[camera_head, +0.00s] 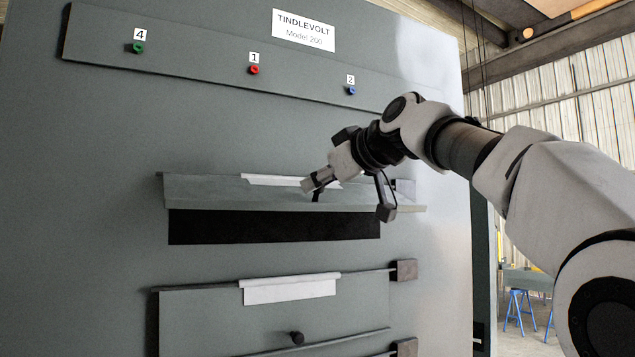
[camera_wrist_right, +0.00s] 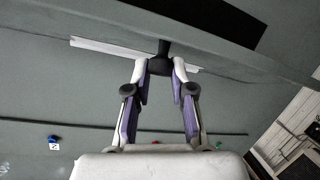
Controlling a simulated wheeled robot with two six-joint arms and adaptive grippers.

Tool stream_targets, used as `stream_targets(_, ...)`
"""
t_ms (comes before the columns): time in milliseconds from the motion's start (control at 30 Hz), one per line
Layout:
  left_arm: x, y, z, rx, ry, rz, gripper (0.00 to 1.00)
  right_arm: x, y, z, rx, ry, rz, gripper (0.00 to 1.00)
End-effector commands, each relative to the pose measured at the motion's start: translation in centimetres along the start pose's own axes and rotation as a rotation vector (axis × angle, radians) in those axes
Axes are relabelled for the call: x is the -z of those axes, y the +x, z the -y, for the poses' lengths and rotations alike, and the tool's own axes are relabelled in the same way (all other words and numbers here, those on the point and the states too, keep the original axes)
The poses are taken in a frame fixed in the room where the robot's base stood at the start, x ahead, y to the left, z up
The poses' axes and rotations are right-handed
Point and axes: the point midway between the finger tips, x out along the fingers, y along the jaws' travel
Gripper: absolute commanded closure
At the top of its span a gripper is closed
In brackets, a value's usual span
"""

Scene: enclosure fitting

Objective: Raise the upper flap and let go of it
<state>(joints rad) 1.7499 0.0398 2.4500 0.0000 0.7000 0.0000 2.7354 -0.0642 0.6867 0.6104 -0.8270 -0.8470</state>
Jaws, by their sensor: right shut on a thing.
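The upper flap (camera_head: 215,195) is a grey panel on the front of the grey enclosure. It is swung up and sticks outward, with a black opening (camera_head: 270,227) showing below it. My right gripper (camera_head: 314,188) is at the flap, its fingers closed on the flap's dark knob (camera_wrist_right: 161,64), as the right wrist view shows. The flap (camera_wrist_right: 235,52) also shows in that view, with a white strip (camera_wrist_right: 95,45) behind the knob. My left gripper is not in view.
The lower flap (camera_head: 220,320) hangs closed, with a dark knob (camera_head: 297,338), a white label strip (camera_head: 290,290) and a block (camera_head: 404,270) at its right. Green (camera_head: 138,48), red (camera_head: 254,70) and blue (camera_head: 351,91) buttons sit above. My right arm crosses the right side.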

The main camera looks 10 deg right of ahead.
Motion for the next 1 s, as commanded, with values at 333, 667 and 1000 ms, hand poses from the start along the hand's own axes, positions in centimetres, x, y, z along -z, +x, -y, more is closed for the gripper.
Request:
stream_targets(333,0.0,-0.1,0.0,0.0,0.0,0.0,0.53,0.4,-0.2,-0.3,-0.008,-0.001,-0.009,1.0)
stream_targets(667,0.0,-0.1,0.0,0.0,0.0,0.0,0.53,0.2,-0.1,-0.2,-0.004,0.0,-0.004,0.53)
stream_targets(1000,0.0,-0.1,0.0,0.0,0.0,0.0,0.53,0.2,-2.9,-0.2,-0.004,0.001,-0.003,0.53)
